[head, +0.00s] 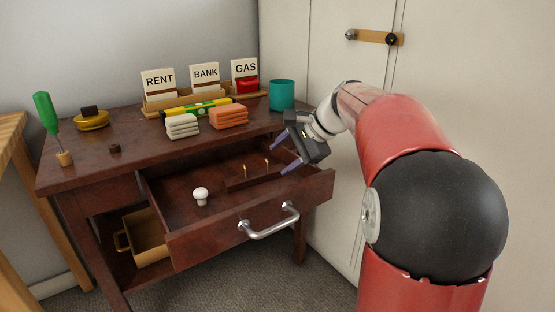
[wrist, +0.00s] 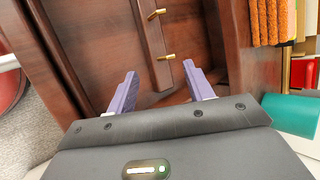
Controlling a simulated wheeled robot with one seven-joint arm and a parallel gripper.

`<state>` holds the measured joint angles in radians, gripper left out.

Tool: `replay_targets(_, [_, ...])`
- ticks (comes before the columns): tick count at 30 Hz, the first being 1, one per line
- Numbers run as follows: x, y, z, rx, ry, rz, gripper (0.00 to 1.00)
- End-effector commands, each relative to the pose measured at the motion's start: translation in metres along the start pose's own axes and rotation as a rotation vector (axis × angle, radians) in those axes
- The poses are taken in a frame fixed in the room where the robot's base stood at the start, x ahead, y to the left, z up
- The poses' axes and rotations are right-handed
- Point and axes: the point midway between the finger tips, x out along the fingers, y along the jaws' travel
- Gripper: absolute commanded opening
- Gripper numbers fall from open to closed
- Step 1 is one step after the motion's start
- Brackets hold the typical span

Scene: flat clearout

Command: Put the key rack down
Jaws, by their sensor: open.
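The key rack (head: 256,179) is a dark wooden strip with two brass pegs. It lies in the open drawer (head: 218,235), towards the right, pegs upward. The wrist view shows the rack (wrist: 152,42) just beyond my fingertips, its pegs near the gap between them. My gripper (head: 286,152) is open, with purple fingers spread above the right part of the drawer. In the wrist view nothing is held between the fingers of my gripper (wrist: 160,72). The rack's near end is close to the fingers; I cannot tell whether they touch.
A white knob (head: 200,195) stands in the drawer's left part. On the desk top (head: 95,160) are a teal cup (head: 282,95), orange cloths (head: 229,117), pale cloths (head: 183,126) and a card holder (head: 160,104). A tall cupboard (head: 305,50) stands close on the right.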

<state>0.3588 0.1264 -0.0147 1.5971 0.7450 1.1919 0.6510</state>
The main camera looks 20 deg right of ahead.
Motion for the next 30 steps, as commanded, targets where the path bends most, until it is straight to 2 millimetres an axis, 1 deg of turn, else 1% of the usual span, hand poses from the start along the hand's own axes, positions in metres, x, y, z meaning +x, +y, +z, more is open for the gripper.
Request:
replay_targets(1, [-0.015, -0.002, 0.000, 0.001, 0.003, -0.002, 0.52])
replay_targets(3, [-0.031, -0.002, 0.001, 0.000, 0.003, -0.003, 0.52])
replay_targets(6, [-0.052, -0.002, 0.000, 0.001, 0.004, -0.002, 0.52])
replay_targets(10, [-0.073, -0.002, 0.000, 0.001, 0.002, -0.001, 0.52])
replay_targets(12, [-0.081, -0.001, 0.000, 0.001, 0.003, -0.002, 0.52])
replay_targets(15, [-0.087, -0.001, 0.000, 0.000, 0.001, 0.000, 0.52])
replay_targets(21, [-0.089, 0.001, 0.002, -0.007, 0.002, 0.003, 0.52])
replay_targets(23, [-0.087, 0.005, 0.009, -0.031, 0.009, 0.014, 0.52])
replay_targets(26, [-0.083, 0.024, 0.034, -0.130, 0.040, 0.057, 0.52])
replay_targets(27, [-0.080, 0.036, 0.048, -0.192, 0.058, 0.083, 0.52])
replay_targets(29, [-0.075, 0.059, 0.068, -0.301, 0.088, 0.128, 0.52])
replay_targets(30, [-0.072, 0.077, 0.082, -0.385, 0.109, 0.161, 0.52])
